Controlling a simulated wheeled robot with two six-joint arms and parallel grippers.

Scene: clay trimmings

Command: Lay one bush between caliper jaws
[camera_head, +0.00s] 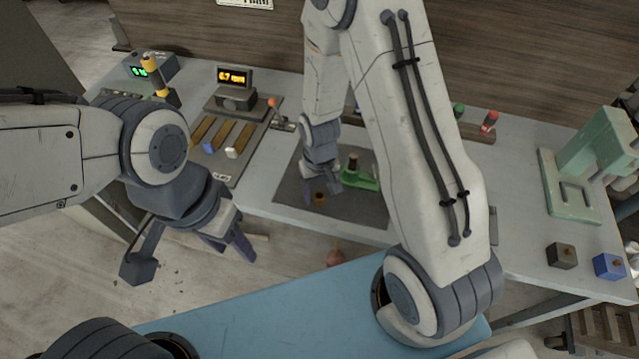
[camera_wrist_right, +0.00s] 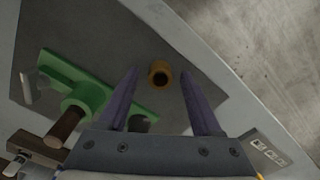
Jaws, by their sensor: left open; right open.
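A small brown bush (camera_head: 319,198) with a dark hole in its top stands on the dark grey mat (camera_head: 290,190). In the right wrist view the bush (camera_wrist_right: 160,73) appears between the tips of my right gripper's open fingers (camera_wrist_right: 158,88), with a gap on each side. In the head view my right gripper (camera_head: 326,185) hangs over the mat beside the bush. A green tool with a dark brown cylinder (camera_head: 365,178), perhaps the caliper, lies right of it; the wrist view shows it (camera_wrist_right: 88,97) partly hidden by the gripper. My left gripper (camera_head: 228,244) is open and empty, off the bench.
A board with coloured bars (camera_head: 224,140) and a display reading in orange (camera_head: 234,77) stand left on the bench. A pale green press (camera_head: 578,180), a black block (camera_head: 562,255) and a blue block (camera_head: 609,266) are at the right. My right arm covers the bench's middle.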

